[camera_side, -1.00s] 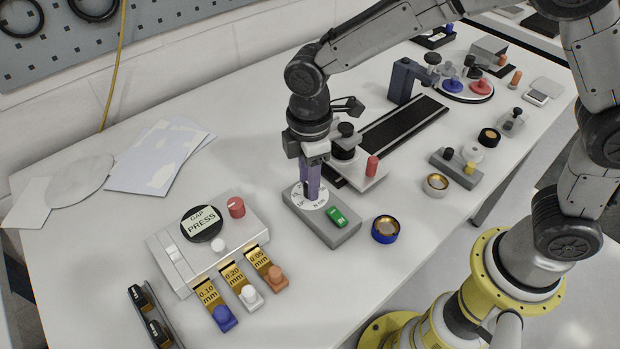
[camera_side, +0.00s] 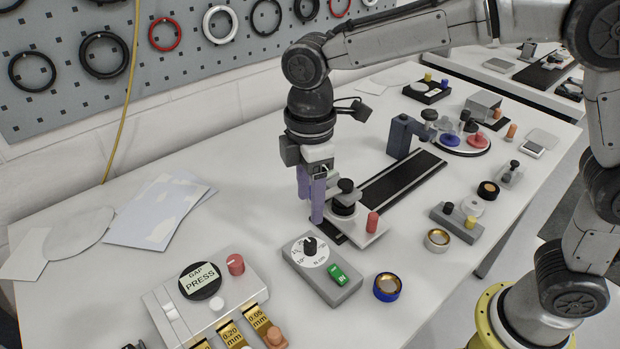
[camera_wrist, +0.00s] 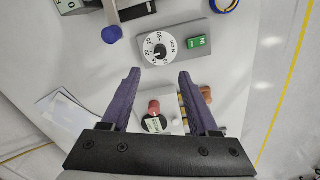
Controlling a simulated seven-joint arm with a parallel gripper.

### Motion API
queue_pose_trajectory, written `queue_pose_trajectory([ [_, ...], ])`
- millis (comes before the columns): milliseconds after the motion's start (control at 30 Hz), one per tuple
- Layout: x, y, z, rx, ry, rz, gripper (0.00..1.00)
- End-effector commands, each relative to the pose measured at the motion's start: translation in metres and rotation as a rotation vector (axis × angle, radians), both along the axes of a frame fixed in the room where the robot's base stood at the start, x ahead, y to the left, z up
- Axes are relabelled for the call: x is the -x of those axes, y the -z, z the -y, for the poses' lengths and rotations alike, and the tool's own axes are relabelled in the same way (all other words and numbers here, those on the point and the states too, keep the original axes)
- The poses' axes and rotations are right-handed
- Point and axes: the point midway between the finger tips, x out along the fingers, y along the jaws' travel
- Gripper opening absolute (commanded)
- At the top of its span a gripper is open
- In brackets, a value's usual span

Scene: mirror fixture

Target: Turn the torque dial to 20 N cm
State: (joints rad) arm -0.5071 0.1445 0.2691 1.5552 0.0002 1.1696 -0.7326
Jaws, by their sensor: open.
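The torque dial is a black knob (camera_side: 309,246) on a round white scale plate (camera_side: 318,258), set on a grey box (camera_side: 343,291). In the wrist view the knob (camera_wrist: 160,51) and its printed numbers show beyond my fingertips; I cannot read the knob's setting for certain.
The gap press (camera_side: 205,310) with a red knob (camera_side: 235,264) stands at front left. A stand with a red-topped post (camera_side: 372,222) is behind the dial, close to my gripper in the picture. A blue-rimmed cup (camera_side: 387,287) is right of the dial box. Papers (camera_side: 155,215) lie at left.

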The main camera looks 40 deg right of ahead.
Motion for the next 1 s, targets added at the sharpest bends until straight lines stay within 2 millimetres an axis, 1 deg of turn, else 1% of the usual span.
queue_pose_trajectory([
  [33,-0.001,-0.01,0.0,-0.003,0.0,0.004,0.61],
  [100,0.0,-0.019,0.0,-0.001,0.0,0.003,0.61],
  [233,0.0,-0.032,0.0,-0.001,0.0,0.001,0.61],
  [367,0.0,-0.036,0.0,0.0,0.0,0.0,0.61],
  [633,0.0,-0.036,0.0,0.0,0.0,0.0,0.61],
  [700,-0.002,-0.037,0.004,-0.001,0.01,0.001,0.61],
  [767,-0.004,-0.046,0.012,-0.012,0.03,0.022,0.61],
  [867,-0.002,-0.073,0.037,-0.038,0.084,0.076,0.61],
  [900,0.004,-0.083,0.051,-0.047,0.111,0.097,0.61],
  [967,0.017,-0.098,0.074,-0.061,0.162,0.134,0.61],
  [1000,0.028,-0.105,0.089,-0.072,0.206,0.158,0.61],
])
